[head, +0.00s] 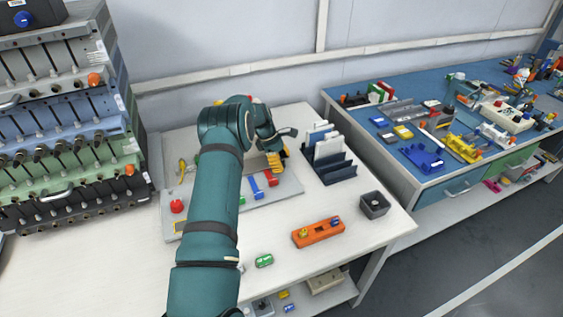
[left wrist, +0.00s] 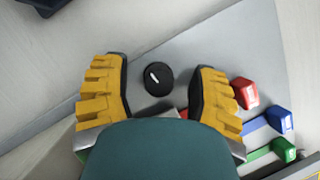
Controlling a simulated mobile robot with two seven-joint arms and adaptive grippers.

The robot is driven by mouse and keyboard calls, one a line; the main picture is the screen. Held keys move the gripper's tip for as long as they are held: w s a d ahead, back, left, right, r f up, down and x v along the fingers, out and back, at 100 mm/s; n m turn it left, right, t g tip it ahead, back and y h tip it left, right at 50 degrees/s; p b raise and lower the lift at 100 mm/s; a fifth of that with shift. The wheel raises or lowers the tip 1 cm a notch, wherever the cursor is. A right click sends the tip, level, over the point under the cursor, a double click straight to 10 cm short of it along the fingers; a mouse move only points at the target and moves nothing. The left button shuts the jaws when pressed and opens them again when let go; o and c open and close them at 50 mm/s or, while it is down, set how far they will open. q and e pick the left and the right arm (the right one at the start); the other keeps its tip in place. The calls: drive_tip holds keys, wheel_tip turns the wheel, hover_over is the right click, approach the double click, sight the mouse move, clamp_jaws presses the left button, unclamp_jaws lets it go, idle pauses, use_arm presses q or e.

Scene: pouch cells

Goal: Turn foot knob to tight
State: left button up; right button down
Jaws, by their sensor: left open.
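The knob (left wrist: 158,79) is round and black with a short white mark, which leans up and to the left in the left wrist view. It sits on a grey base plate (head: 290,187). My left gripper (left wrist: 157,70) is open, with one yellow finger on each side of the knob and a visible gap on both sides. In the head view the left gripper (head: 275,160) is over the far right part of the plate, and the knob is hidden there. My right gripper is in neither view.
Red (head: 271,179) and blue (head: 256,186) clamp-like parts stand on the plate near the gripper. A dark slotted rack (head: 340,170) is close to its right. An orange tray (head: 318,232) and a dark box (head: 374,205) lie nearer.

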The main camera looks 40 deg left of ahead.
use_arm(q)
drive_tip(key=v, duration=1.2)
drive_tip(key=shift+w+d, duration=0.1)
drive_tip(key=shift+d, duration=0.05)
drive_tip(key=w+d+r+n+g+y+p, duration=0.2)
drive_tip(key=d+r+n+y+p, duration=0.1)
drive_tip(key=d+y, duration=0.1)
drive_tip(key=shift+n, duration=0.3)
wheel_tip(320, 180, down, 14)
drive_tip(key=b, duration=0.3)
drive_tip(key=shift+r, duration=0.15)
drive_tip(key=shift+c, duration=0.4)
clamp_jaws()
